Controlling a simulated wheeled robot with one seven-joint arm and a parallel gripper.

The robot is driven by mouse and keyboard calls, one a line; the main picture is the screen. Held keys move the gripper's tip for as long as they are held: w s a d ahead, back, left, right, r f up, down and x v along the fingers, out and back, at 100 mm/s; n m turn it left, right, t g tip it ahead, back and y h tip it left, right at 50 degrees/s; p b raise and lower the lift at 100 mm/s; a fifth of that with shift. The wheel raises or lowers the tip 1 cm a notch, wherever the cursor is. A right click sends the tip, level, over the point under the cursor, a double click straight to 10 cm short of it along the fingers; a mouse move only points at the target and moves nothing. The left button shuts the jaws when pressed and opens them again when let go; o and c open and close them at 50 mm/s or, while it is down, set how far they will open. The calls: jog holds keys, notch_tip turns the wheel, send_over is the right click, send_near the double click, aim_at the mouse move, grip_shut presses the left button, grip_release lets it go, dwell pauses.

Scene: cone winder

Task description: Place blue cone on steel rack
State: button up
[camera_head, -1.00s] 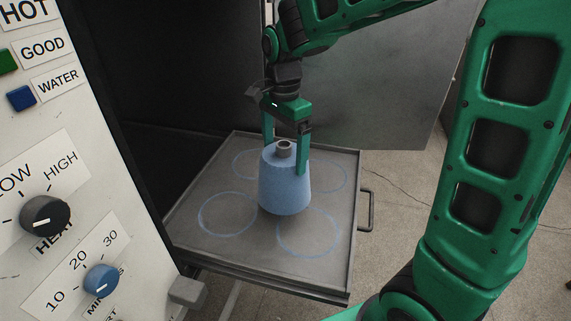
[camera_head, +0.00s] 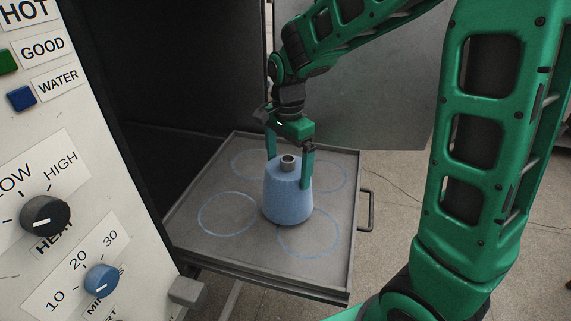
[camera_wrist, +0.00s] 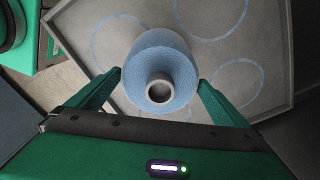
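The blue cone (camera_head: 286,204), pale blue with a grey tube at its top, stands upright between the fingers of my gripper (camera_head: 288,172). In the wrist view the cone (camera_wrist: 160,58) is seen from above, with one finger of my gripper (camera_wrist: 160,80) at each side. The gripper is shut on the cone's upper part. The steel rack (camera_head: 258,246) is a flat grey tray with a raised rim and several pale blue circles. The cone is over its middle, between the circles, partly covering the front right one. I cannot tell whether its base touches the tray.
A white control panel (camera_head: 75,170) with knobs and labels stands at the left. A dark cabinet opening (camera_head: 165,80) lies behind the rack, with a grey metal door (camera_head: 375,110) at the back right. A handle (camera_head: 368,210) sticks out from the rack's right side.

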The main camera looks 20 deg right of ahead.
jog(key=shift+r, duration=0.1)
notch_tip(320, 180, up, 12)
dwell(0.6)
jog(key=s+d+f+n, duration=0.3)
jog(key=s+d+n, duration=0.1)
jog(key=s+d, duration=0.9)
jog(key=s+d+f+n, duration=0.2)
jog(key=s, duration=0.4)
jog(key=s+d+f+n, duration=0.2)
jog(key=s+d+f, duration=0.1)
jog(key=s, duration=0.3)
jog(key=shift+s+d+f, duration=0.2)
jog(key=shift+s+d, duration=0.05)
jog(key=shift+s, duration=0.15)
